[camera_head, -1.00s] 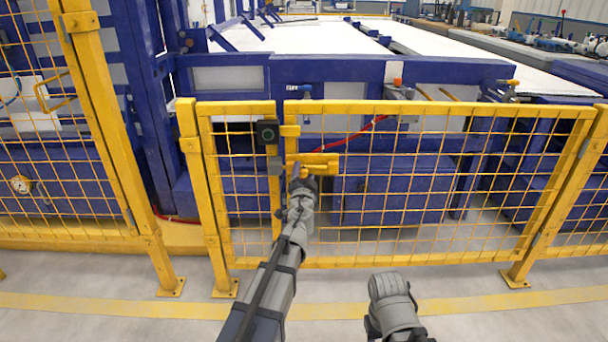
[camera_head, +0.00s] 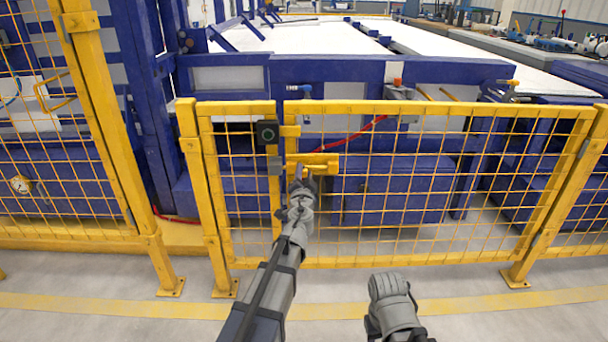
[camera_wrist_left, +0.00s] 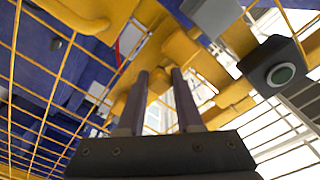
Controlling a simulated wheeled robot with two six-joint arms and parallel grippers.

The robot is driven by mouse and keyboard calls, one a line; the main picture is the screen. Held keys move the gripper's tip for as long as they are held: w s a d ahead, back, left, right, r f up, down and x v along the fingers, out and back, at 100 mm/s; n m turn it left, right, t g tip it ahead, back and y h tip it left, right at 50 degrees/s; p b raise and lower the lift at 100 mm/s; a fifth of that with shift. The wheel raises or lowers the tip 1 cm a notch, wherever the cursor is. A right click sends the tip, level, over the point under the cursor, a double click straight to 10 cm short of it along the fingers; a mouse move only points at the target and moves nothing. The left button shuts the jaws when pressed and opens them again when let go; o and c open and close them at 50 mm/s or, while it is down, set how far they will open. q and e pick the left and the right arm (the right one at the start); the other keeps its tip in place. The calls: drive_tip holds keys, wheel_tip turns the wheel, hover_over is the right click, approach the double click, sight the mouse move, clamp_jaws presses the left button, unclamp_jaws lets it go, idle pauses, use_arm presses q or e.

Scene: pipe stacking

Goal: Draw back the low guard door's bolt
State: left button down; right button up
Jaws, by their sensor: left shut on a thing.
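The low guard door (camera_head: 430,185) is a yellow frame with wire mesh and looks closed. Its yellow bolt (camera_head: 322,160) lies level near the upper left of the door, by the latch-side post. My left gripper (camera_head: 299,172) is at the bolt's left part, shut on its handle. In the left wrist view, the two dark fingers (camera_wrist_left: 158,95) stand upright with a yellow piece of the bolt between them. The exact contact is partly hidden by the fingers.
A taller yellow fence (camera_head: 110,120) stands at left. Blue machinery fills the space behind the door. The floor in front is clear.

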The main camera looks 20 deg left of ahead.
idle(0.7)
use_arm(q)
drive_tip(key=d, duration=0.2)
drive_tip(key=w+d, duration=0.1)
drive_tip(key=d, duration=0.3)
drive_tip(key=shift+w, duration=0.3)
drive_tip(key=c, duration=0.6)
unclamp_jaws()
drive_tip(key=shift+s, duration=0.4)
approach(324, 168)
drive_tip(key=shift+s+d, duration=0.2)
drive_tip(key=shift+s, duration=0.25)
